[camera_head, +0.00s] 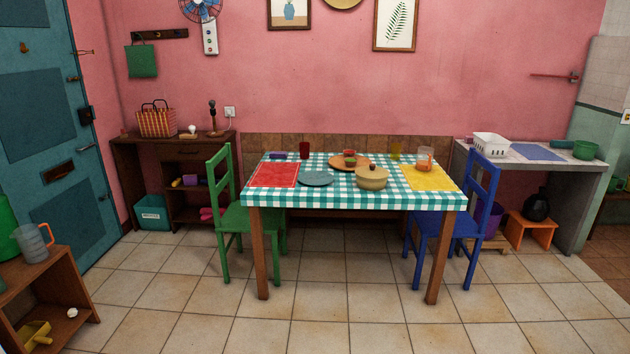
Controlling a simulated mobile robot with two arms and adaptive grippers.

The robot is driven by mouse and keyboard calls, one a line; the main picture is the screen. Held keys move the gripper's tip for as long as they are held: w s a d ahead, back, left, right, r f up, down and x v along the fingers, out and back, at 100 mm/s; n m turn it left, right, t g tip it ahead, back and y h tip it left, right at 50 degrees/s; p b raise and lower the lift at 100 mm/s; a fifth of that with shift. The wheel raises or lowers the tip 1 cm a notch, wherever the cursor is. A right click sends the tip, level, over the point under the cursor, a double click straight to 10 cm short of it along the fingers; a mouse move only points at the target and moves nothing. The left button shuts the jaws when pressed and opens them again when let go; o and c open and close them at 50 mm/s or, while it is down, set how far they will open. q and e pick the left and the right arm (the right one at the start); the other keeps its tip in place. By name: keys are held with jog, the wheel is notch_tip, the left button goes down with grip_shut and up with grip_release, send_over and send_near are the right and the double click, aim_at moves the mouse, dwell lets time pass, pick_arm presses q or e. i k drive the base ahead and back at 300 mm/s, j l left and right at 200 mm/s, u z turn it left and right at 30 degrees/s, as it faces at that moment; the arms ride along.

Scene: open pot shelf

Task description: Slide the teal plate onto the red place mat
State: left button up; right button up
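The teal plate (316,178) lies flat on the checked tablecloth, just right of the red place mat. The red place mat (273,175) lies flat on the left part of the table, with nothing on it. The plate's left edge is close to the mat's right edge; I cannot tell whether they touch. Neither of my grippers shows in the head view.
On the table (390,197) stand a lidded pot (371,179), an orange round tray (336,164), a yellow mat (428,178) and cups. A green chair (222,208) stands at the left end, a blue chair (480,200) at the right. The floor in front is clear.

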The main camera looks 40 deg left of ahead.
aim_at(310, 178)
jog(key=i+j+z, duration=0.1)
jog(key=j, duration=0.35)
jog(key=i+j+z, duration=0.1)
jog(key=i+j, duration=0.15)
jog(key=j, duration=0.25)
jog(key=i+j+z, duration=0.1)
jog(key=j, duration=0.4)
jog(key=i+j+z, duration=0.15)
jog(key=j, duration=0.3)
jog(key=i+j+z, duration=0.1)
jog(key=j, duration=0.45)
